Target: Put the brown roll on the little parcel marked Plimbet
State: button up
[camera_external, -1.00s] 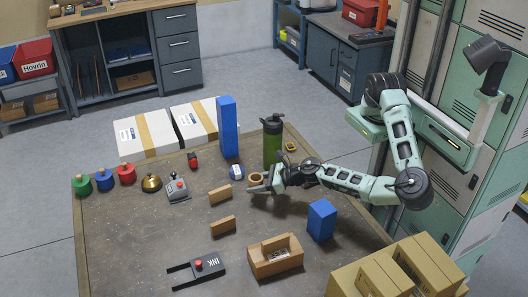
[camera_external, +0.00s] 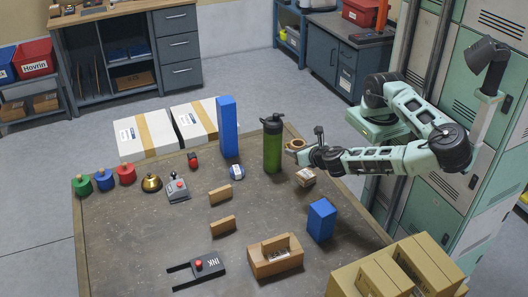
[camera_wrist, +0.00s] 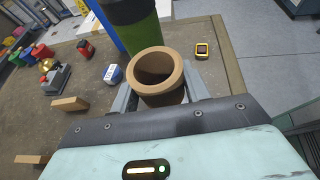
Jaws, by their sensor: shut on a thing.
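The brown roll (camera_wrist: 160,98) is a short hollow tube, held upright between the fingers of my gripper in the wrist view. In the external view the roll (camera_external: 293,145) is small and partly covered by my gripper (camera_external: 300,148), which is shut on it, above the table and right of the green bottle. A little parcel (camera_external: 305,179) with a pale label sits on the table just below my gripper in the external view. Its writing is too small to read.
A green bottle (camera_external: 272,150) with a black cap stands close left of the roll. A blue block (camera_external: 321,220) and an open cardboard box (camera_external: 275,264) are nearer the front.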

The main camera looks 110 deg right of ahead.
aim_at(306, 174)
jog(key=shift+m+g, duration=0.8)
jog(key=shift+g, duration=0.1)
jog(key=s+f, duration=0.1)
jog(key=f, duration=0.2)
jog(key=s+f, duration=0.1)
jog(key=f, duration=0.2)
jog(key=s+a+f, duration=0.1)
jog(key=f, duration=0.2)
jog(key=shift+s+f, duration=0.3)
jog(key=shift+s, duration=0.05)
jog(key=shift+f, duration=0.15)
